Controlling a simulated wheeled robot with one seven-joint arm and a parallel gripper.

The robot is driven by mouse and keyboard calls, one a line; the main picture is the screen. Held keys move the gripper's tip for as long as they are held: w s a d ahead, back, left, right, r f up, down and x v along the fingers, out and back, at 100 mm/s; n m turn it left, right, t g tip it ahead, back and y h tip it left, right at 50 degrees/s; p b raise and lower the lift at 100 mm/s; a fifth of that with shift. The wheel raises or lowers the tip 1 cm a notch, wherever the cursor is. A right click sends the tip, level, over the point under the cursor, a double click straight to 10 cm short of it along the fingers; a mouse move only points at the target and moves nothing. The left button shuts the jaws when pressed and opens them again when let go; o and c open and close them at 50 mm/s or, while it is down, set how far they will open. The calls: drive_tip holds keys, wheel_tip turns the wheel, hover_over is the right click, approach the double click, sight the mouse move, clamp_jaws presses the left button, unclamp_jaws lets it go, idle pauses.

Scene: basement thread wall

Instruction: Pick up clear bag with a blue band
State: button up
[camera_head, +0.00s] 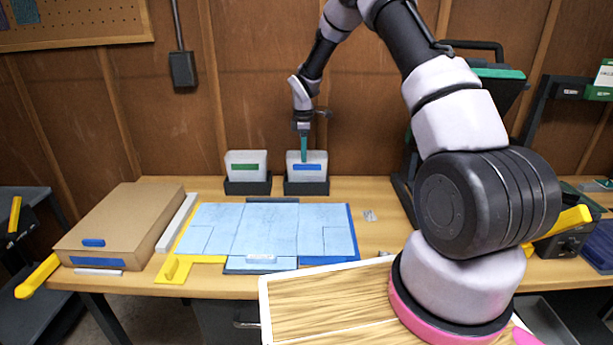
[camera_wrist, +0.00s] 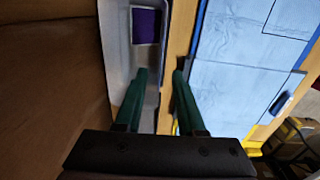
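The clear bag with a blue band (camera_head: 317,158) stands upright in a black holder (camera_head: 306,188) at the back of the bench. In the wrist view a pale bag surface (camera_wrist: 117,45) with a dark blue-purple patch lies ahead and left of the fingers. My gripper (camera_head: 303,157) points down with green fingers at the top of this bag. In the wrist view my gripper (camera_wrist: 161,74) is open, its two fingers apart with a gap between them. One finger overlaps the pale bag area and the other is beside it. Whether either touches the bag cannot be told.
A similar bag with a green band (camera_head: 246,160) stands in its own holder just left. A light blue mat (camera_head: 265,230) covers the bench middle. A cardboard box (camera_head: 120,225) lies at left. The wooden wall (camera_head: 250,100) is close behind the holders.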

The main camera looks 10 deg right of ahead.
sight(302, 165)
drive_tip(key=shift+w+a+f, duration=0.15)
drive_tip(key=shift+f, duration=1.4)
drive_tip(key=shift+w+a+f, duration=0.1)
drive_tip(key=shift+a+f, duration=0.05)
drive_tip(key=shift+f, duration=1.35)
clamp_jaws()
